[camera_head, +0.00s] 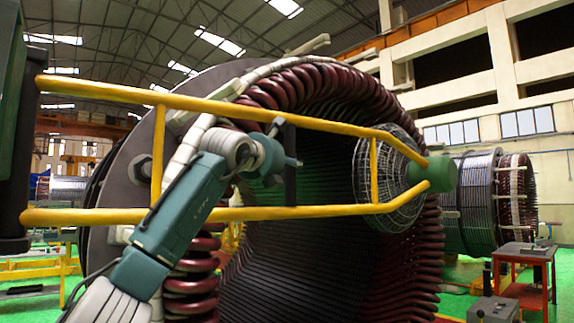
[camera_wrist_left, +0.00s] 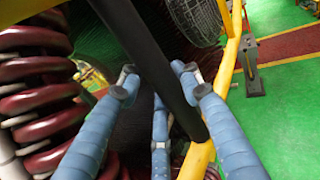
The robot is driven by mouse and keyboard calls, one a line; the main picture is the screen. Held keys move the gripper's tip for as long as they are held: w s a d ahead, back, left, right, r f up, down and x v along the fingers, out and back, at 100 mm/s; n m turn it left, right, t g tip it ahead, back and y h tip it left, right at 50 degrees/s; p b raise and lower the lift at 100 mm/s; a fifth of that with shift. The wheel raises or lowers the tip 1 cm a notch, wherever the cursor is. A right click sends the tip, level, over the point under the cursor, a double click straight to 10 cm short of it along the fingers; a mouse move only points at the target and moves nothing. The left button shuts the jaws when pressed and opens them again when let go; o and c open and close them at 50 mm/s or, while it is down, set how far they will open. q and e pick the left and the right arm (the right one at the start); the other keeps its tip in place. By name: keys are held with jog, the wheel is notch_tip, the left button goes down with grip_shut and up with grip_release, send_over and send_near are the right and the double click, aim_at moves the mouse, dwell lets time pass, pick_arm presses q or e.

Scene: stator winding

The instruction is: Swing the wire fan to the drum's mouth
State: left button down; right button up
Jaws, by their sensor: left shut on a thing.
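The wire fan (camera_head: 392,178) is a round grey wire cage with a green motor (camera_head: 433,175) behind it, carried at the right end of a yellow tubular frame (camera_head: 270,212). In the head view it overlaps the right side of the opening of the drum (camera_head: 300,245), which is ringed with maroon coils. The cage also shows at the top of the left wrist view (camera_wrist_left: 192,20). My left gripper (camera_head: 284,152) is shut on the frame's dark upright bar (camera_head: 291,185). In the left wrist view its blue fingers (camera_wrist_left: 157,80) sit either side of the bar (camera_wrist_left: 148,55). My right gripper is out of view.
A red table (camera_head: 525,255) and a grey box (camera_head: 494,310) stand on the green floor at right. Another wound drum (camera_head: 490,205) lies behind. Maroon coils (camera_wrist_left: 40,100) are close to the left fingers in the left wrist view.

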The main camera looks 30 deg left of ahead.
pick_arm(q)
jog(key=shift+w+a+r, duration=0.15)
jog(key=shift+a+r, duration=0.05)
jog(key=shift+a, duration=0.55)
jog(key=c, duration=1.6)
grip_release()
jog(key=o, duration=0.4)
jog(key=shift+a, duration=0.1)
jog(key=s+d, duration=0.1)
jog(key=s, duration=1)
jog(key=shift+s+d+f, duration=0.15)
jog(key=shift+s+d, duration=0.2)
jog(key=shift+s, duration=0.05)
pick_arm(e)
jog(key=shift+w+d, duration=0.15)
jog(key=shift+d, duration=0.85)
